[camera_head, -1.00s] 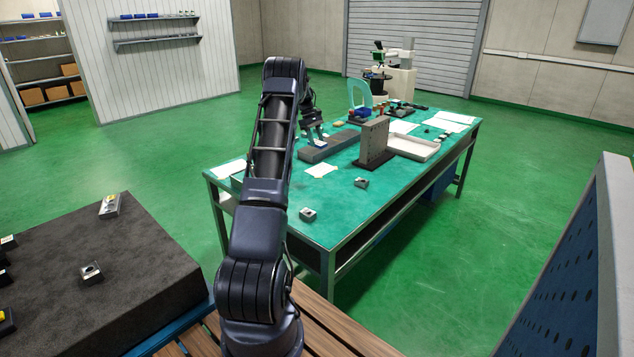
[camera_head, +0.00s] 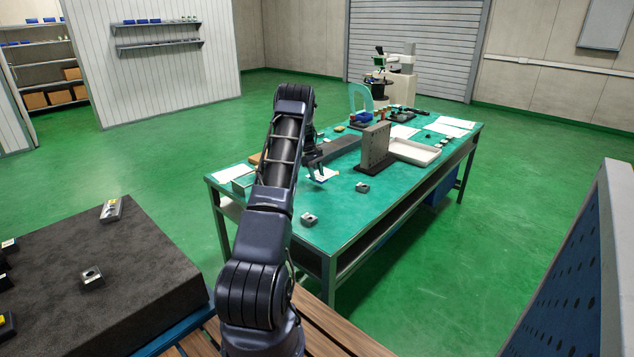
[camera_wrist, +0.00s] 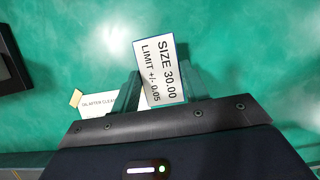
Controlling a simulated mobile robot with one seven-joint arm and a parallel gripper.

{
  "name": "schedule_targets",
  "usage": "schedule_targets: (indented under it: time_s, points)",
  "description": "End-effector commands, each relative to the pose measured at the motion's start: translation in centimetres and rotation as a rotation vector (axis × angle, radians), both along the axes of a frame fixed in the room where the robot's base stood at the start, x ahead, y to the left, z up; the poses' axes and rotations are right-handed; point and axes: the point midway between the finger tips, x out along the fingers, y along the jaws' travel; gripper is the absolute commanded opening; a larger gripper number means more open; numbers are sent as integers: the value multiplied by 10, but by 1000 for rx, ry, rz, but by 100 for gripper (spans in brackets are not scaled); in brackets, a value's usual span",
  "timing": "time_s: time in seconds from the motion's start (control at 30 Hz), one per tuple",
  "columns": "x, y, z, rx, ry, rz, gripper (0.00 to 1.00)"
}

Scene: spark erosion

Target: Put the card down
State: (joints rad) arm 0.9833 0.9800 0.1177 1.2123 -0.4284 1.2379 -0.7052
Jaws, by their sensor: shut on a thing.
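The card (camera_wrist: 160,58) is white with a blue edge and reads "SIZE 30.00 LIMIT +/- 0.05". In the wrist view it stands slightly tilted between the two fingers of my gripper (camera_wrist: 164,86), which is shut on it. Green tabletop shows around and behind the card; I cannot tell how high it is above the surface.
A white sheet (camera_wrist: 98,106) reading "OIL AFTER CLEAN" lies partly hidden behind my gripper. A dark object (camera_wrist: 12,68) is at the left. A grey upright block (camera_head: 375,146), a white tray (camera_head: 415,151) and small blocks (camera_head: 309,219) stand on the table. Bare tabletop lies in front.

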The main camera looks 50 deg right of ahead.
Motion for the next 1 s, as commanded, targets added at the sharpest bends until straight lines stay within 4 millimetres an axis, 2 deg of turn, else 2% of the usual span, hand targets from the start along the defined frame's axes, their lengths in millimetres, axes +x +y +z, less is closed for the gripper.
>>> schedule_targets:
  time_s: [0.23,0.67,0.7,0.77,0.8,1.0]
  points:
    - [0,0,-33,1,1,0,21]
    - [0,0,-40,0,0,0,21]
    - [0,0,-39,0,0,0,51]
    - [0,0,-39,0,0,0,62]
    - [0,0,-39,0,0,0,67]
    - [0,0,-39,0,0,0,67]
